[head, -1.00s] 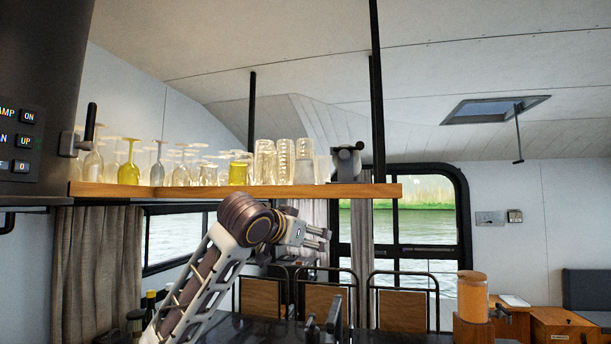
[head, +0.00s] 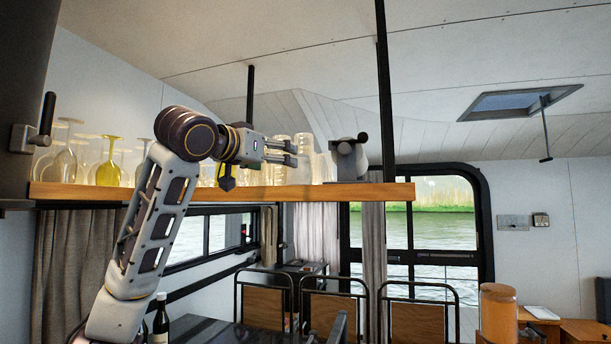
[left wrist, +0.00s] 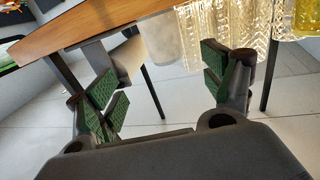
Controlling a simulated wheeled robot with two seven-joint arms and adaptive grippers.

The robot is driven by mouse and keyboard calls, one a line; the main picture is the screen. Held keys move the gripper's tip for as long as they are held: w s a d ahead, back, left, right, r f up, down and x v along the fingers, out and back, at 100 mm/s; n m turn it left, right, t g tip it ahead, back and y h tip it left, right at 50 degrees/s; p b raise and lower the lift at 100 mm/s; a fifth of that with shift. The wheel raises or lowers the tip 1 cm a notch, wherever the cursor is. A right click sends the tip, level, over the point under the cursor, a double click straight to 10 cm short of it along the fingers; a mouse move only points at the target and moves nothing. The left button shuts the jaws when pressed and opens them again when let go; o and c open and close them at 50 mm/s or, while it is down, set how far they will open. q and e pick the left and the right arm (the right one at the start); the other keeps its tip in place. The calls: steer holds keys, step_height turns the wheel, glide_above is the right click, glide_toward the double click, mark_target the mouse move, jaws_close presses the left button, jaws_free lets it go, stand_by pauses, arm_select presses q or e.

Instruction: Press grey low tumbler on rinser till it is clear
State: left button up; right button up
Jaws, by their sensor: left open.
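A greyish low tumbler (head: 326,168) stands on the wooden shelf, just left of a grey metal fitting. In the left wrist view, a frosted grey tumbler (left wrist: 163,43) shows upside down between and beyond my fingers. My left gripper (head: 297,153) is raised to shelf height in front of the glasses. Its fingers are apart and empty, and the gap shows in the left wrist view (left wrist: 165,90). It looks short of the tumbler; contact cannot be made out. I cannot make out the rinser. My right gripper is not seen.
The wooden shelf (head: 240,193) holds stemmed glasses (head: 108,165), clear ribbed tumblers (head: 281,165) and the metal fitting (head: 350,160). A black post (head: 384,90) stands at its right end. Bottles (head: 160,318) and chairs (head: 416,312) are below.

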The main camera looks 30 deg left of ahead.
mark_target(299, 171)
arm_select(q)
steer(key=shift+a+r, duration=0.15)
steer(key=shift+r, duration=0.2)
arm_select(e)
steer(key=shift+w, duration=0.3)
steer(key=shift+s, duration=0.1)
arm_select(q)
steer(key=shift+w+a+p, duration=0.2)
steer(key=shift+w+p, duration=0.95)
steer(key=shift+w, duration=3.1)
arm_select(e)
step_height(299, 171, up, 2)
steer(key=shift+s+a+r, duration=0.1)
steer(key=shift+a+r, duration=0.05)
